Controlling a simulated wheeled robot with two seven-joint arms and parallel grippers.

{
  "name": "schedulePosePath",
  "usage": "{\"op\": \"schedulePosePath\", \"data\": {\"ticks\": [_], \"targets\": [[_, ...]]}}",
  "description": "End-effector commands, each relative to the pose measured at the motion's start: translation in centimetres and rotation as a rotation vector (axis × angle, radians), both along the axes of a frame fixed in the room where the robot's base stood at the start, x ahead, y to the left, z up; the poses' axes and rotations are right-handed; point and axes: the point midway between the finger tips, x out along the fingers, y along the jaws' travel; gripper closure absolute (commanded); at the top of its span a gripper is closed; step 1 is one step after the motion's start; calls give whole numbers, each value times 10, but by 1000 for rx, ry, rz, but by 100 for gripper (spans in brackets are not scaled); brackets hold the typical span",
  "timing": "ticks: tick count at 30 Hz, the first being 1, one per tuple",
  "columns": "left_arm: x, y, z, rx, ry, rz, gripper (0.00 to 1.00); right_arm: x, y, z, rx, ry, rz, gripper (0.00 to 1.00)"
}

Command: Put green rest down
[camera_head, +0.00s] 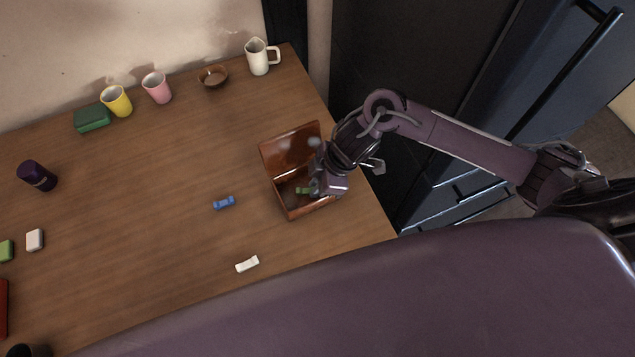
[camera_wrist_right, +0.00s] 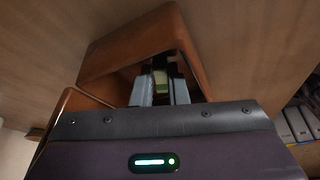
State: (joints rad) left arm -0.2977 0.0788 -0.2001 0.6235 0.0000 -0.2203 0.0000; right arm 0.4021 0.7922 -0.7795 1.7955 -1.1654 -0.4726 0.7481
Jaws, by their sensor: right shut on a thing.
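The green rest (camera_head: 302,190) is a small green piece inside the open wooden box (camera_head: 292,211) near the table's right edge. My right gripper (camera_head: 314,188) reaches into the box from the right and is shut on the green rest. In the right wrist view the green rest (camera_wrist_right: 161,80) sits between the two fingers (camera_wrist_right: 160,88), inside the box's walls (camera_wrist_right: 128,42). Whether it touches the box floor I cannot tell. A blue rest (camera_head: 223,202) and a white rest (camera_head: 247,264) lie on the table left of the box. My left gripper is not in view.
The wooden table (camera_head: 150,220) has clear room left of the box. The box lid (camera_head: 290,146) stands open at the back. Mugs, a bowl (camera_head: 213,77), a white pitcher (camera_head: 258,57) and a green case (camera_head: 93,118) line the far edge. A dark cylinder (camera_head: 37,175) is at left.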

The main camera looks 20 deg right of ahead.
Motion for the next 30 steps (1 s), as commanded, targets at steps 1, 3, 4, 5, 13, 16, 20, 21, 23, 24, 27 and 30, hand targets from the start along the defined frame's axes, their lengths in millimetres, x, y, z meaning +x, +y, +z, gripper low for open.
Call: {"op": "schedulePosePath", "data": {"ticks": [1,3,4,5,13,16,20,21,23,24,27,30], "targets": [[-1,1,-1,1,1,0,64,0,0,-1,0,0,0,84],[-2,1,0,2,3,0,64,0,0,-1,0,0,0,77],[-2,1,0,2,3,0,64,0,0,-1,0,0,0,77],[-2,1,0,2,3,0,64,0,0,-1,0,0,0,77],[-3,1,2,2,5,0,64,1,0,5,0,-2,-1,77],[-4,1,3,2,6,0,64,0,-5,16,1,-4,0,77],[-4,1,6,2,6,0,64,-3,-15,41,-2,-6,0,77],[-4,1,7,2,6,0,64,-4,-18,49,-1,-6,1,77],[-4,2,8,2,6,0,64,-6,-23,61,-3,-5,1,77],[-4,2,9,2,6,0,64,-7,-26,69,-2,-5,0,77],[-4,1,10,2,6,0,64,-9,-34,87,-2,-5,0,77],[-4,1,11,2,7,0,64,-11,-39,100,-1,-3,0,77]]}}
